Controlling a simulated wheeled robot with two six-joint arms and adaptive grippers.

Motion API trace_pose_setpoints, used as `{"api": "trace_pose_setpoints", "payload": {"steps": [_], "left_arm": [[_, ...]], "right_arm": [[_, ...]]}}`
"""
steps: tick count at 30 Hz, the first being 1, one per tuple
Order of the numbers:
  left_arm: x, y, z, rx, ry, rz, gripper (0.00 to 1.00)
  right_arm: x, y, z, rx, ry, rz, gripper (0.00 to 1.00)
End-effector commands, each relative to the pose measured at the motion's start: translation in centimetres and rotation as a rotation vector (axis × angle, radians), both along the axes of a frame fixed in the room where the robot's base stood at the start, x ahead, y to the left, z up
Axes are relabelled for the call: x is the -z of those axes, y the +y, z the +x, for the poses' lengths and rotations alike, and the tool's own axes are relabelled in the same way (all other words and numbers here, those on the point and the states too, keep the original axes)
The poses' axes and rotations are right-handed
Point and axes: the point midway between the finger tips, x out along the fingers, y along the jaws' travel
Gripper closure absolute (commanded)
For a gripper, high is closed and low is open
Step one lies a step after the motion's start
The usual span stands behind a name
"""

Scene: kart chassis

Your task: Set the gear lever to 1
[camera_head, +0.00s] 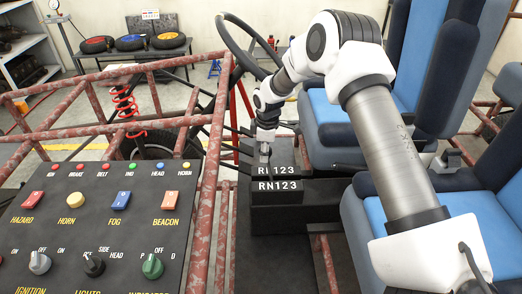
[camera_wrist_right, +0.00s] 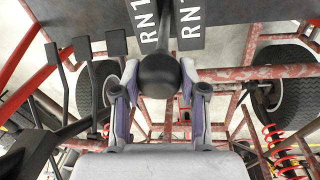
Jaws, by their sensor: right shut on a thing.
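The gear lever's round black knob (camera_wrist_right: 158,76) is between the fingers of my right gripper (camera_head: 265,139) in the right wrist view, and the gripper is shut on it. The lever's stem (camera_wrist_right: 166,38) runs from the knob toward the dark gear box. Two white R N 1 2 3 labels lie beside the lever, a rear one (camera_head: 279,169) and a front one (camera_head: 280,185) in the head view. The stem's foot is mostly hidden behind my gripper in the head view, so I cannot tell which mark the lever stands at. My left gripper is not in view.
Blue seats (camera_head: 335,115) stand right of the gear box (camera_head: 295,215). The steering wheel (camera_head: 247,42) is behind my right wrist. A button panel (camera_head: 92,220) and red frame tubes (camera_head: 209,170) are at left. Pedals (camera_wrist_right: 85,50) show in the wrist view.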

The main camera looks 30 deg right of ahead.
Motion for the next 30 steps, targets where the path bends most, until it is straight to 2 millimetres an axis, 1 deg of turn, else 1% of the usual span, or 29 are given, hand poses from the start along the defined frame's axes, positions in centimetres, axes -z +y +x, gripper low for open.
{"api": "trace_pose_setpoints", "payload": {"steps": [1, 3, 6, 9, 15, 16, 18, 27, 30], "left_arm": [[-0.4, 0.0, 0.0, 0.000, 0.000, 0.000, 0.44], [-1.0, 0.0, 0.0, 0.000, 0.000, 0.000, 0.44], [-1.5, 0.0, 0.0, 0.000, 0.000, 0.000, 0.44], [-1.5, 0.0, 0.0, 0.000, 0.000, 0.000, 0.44], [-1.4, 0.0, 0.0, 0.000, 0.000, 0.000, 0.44], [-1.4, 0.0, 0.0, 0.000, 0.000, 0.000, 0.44], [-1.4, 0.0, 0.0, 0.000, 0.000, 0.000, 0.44], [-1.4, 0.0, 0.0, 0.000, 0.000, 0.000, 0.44], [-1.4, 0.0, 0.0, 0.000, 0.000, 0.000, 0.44]], "right_arm": [[-0.4, -0.9, -0.6, 0.009, -0.016, 0.031, 1.00], [-0.6, -2.0, -1.3, 0.008, -0.030, 0.050, 1.00], [-0.6, -3.1, -2.0, 0.004, -0.028, 0.048, 1.00], [-0.4, -3.5, -2.2, 0.002, -0.028, 0.046, 1.00], [-0.4, -3.4, -2.1, 0.002, -0.029, 0.045, 1.00], [-0.4, -3.4, -2.1, 0.002, -0.029, 0.045, 0.55], [-0.4, -3.4, -2.1, 0.003, -0.029, 0.046, 0.32], [-0.5, -3.4, -2.1, 0.003, -0.029, 0.046, 0.32], [-1.3, -3.4, -2.2, 0.002, -0.031, 0.046, 0.32]]}}
